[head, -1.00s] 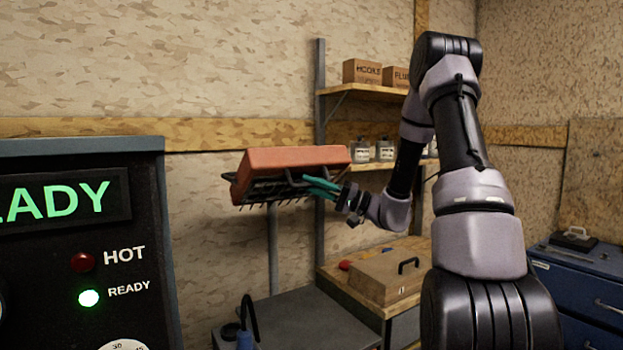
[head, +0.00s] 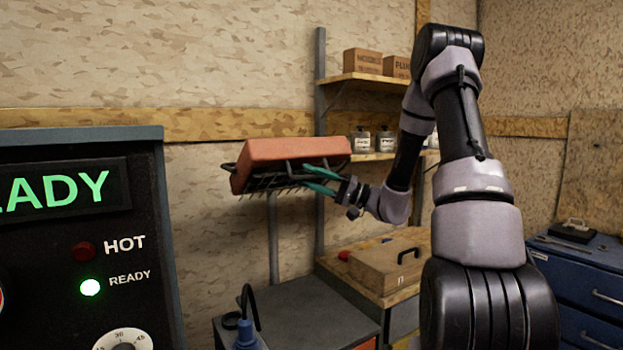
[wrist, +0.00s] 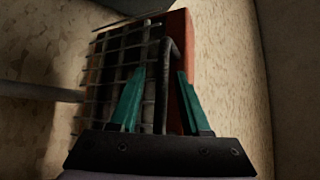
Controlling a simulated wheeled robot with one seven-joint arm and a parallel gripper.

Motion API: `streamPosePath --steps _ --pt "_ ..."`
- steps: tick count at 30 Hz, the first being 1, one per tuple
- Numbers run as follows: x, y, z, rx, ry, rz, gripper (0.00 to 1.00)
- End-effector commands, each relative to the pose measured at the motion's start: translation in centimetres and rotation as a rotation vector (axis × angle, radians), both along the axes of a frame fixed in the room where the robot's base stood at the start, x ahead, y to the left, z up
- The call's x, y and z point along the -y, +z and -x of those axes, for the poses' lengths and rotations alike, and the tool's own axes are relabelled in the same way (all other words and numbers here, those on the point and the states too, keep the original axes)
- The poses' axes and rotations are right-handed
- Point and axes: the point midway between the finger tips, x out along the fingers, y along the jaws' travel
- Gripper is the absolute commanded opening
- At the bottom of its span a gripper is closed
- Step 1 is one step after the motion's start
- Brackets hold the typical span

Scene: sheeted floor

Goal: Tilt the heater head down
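The heater head (head: 293,151) is an orange-red box with a dark wire guard (head: 262,184) on its underside. It sits at the top of a grey pole (head: 273,240), slightly tilted. My gripper (head: 308,177) is at the head's right end, its teal fingers apart. In the wrist view, the fingers (wrist: 160,72) stand open on either side of a dark bent handle bar (wrist: 168,85), with visible gaps. The wire guard (wrist: 105,85) is to the left and the orange shell (wrist: 181,45) behind. Whether either finger touches the bar cannot be told.
A control panel (head: 60,265) with a lit READY lamp (head: 90,287) fills the left foreground. A grey cabinet (head: 305,310) stands below the head. A workbench with a wooden box (head: 375,268), shelves (head: 365,77) and a blue drawer unit (head: 585,285) are to the right.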

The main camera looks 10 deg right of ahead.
Motion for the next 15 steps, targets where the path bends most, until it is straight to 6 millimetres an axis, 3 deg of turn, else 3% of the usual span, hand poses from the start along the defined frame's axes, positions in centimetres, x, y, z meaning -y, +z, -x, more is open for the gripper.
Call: streamPosePath --steps 5,15 --pt "0.9 -0.3 0.3 -0.001 -0.002 0.000 0.47" --pt "6.6 -2.4 2.7 -0.001 -0.006 -0.002 0.47"
